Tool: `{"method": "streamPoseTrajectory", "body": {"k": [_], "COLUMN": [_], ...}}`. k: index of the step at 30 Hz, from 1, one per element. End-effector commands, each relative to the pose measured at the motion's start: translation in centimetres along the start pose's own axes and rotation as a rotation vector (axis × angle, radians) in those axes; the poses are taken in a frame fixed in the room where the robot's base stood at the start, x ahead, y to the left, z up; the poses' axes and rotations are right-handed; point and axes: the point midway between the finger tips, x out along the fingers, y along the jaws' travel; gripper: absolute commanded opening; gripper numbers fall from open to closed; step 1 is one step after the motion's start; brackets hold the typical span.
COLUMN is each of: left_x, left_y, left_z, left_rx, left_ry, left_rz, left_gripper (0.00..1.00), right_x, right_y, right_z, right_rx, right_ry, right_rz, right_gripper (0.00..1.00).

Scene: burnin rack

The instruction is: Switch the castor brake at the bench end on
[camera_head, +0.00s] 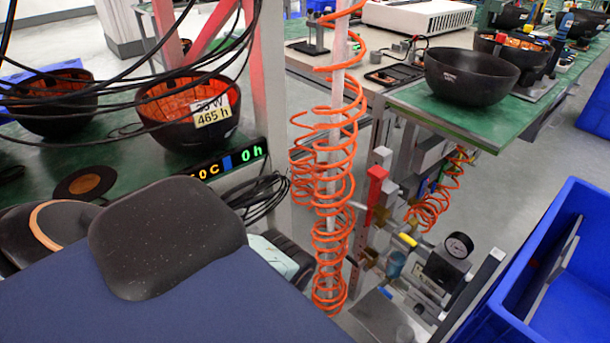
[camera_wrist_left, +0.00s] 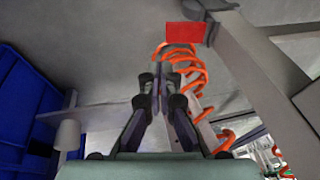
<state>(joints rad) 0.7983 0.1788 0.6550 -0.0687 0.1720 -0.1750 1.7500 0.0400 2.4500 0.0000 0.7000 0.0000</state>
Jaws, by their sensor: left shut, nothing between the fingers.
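A flat red plate (camera_wrist_left: 187,32) shows at the top of the left wrist view, against a grey part at the end of a pale post (camera_wrist_left: 255,60). It looks like the castor brake's pedal, but its on or off position cannot be told. My left gripper (camera_wrist_left: 160,78) is shut and empty, its fingertips pointing up the picture towards the plate, with a visible gap. An orange coiled hose (camera_wrist_left: 190,70) hangs just behind the fingers. I cannot make out the castor or the left gripper's fingers in the head view. My right gripper is in neither view.
Orange coiled hose (camera_head: 330,210) hangs around a pale post beside the bench (camera_head: 500,120). A gauge fixture (camera_head: 445,265) stands low beside it. A blue bin (camera_head: 560,270) is at right. Black bowls (camera_head: 470,77) and loose cables occupy the benches. Grey floor is open behind.

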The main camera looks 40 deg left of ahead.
Motion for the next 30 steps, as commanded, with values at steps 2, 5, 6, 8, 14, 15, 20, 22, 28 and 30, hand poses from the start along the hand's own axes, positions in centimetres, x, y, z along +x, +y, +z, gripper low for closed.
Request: {"method": "streamPoseTrajectory", "body": {"k": [2, 5, 6, 8, 14, 15, 20, 22, 28, 30], "left_x": [-1.3, -2.2, -2.6, -3.0, -3.6, -3.6, -3.6, -3.6, -3.6, -3.6], "left_y": [0.2, 0.4, 0.5, 0.6, 0.8, 0.9, 0.9, 0.9, 0.9, 0.9], "left_z": [-0.1, -0.1, -0.1, -0.1, 0.1, 0.1, 0.1, 0.1, 0.1, 0.1], "left_rx": [0.000, 0.000, -0.001, 0.000, 0.000, 0.000, 0.000, 0.000, 0.000, 0.000], "left_ry": [-0.001, -0.001, -0.001, -0.001, -0.001, -0.001, -0.001, -0.001, -0.001, -0.001], "left_rz": [0.001, 0.000, 0.001, 0.000, -0.001, -0.001, -0.001, -0.001, -0.001, -0.001], "left_gripper": [0.00, 0.00, 0.00, 0.00, 0.00, 0.00, 0.00, 0.00, 0.00, 0.00], "right_x": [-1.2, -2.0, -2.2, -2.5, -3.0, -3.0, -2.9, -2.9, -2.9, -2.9], "right_y": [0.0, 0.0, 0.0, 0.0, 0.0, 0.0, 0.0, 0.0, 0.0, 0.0], "right_z": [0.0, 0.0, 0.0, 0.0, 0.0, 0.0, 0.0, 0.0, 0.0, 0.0], "right_rx": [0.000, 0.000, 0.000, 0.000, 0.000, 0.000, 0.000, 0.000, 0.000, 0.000], "right_ry": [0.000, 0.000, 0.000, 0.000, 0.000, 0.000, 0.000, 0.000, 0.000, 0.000], "right_rz": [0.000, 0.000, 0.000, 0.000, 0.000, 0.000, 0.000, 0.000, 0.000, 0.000], "right_gripper": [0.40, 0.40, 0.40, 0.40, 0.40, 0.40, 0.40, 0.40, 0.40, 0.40]}}
